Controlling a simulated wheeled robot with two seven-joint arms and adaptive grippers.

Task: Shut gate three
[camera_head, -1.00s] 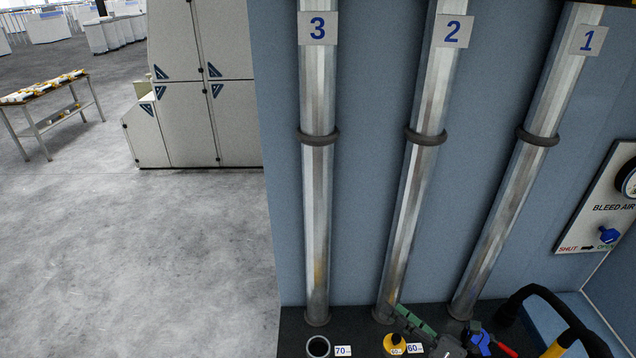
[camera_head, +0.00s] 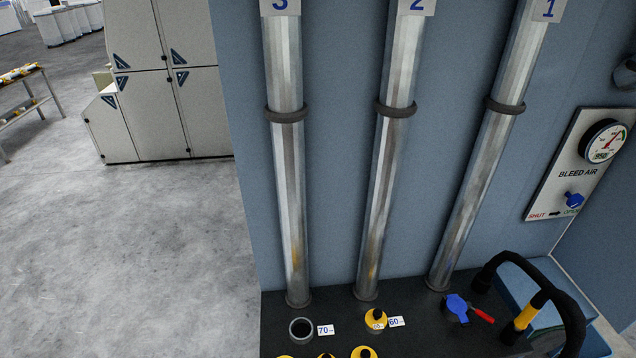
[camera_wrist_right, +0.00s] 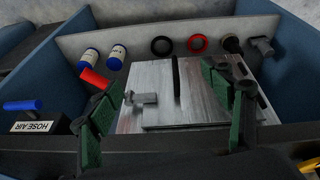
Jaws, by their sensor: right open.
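Pipe 3 (camera_head: 286,170) is a bare metal tube with a dark ring halfway up, its number plate (camera_head: 281,5) cut by the top edge of the head view. I cannot make out a gate on it. Its foot stands on a dark ledge (camera_head: 335,301) behind an open round port (camera_head: 301,328) labelled 70 (camera_head: 326,330). My right gripper (camera_wrist_right: 162,90) shows only in the right wrist view, open and empty, its green-padded fingers apart above a compartment with metal plates (camera_wrist_right: 200,110). My left gripper is not in view.
Pipe 2 (camera_head: 389,170) and pipe 1 (camera_head: 474,190) stand to the right. A yellow-capped port (camera_head: 376,320) is labelled 60. A black hose (camera_head: 565,310) curves at right, below the bleed air panel (camera_head: 575,165).

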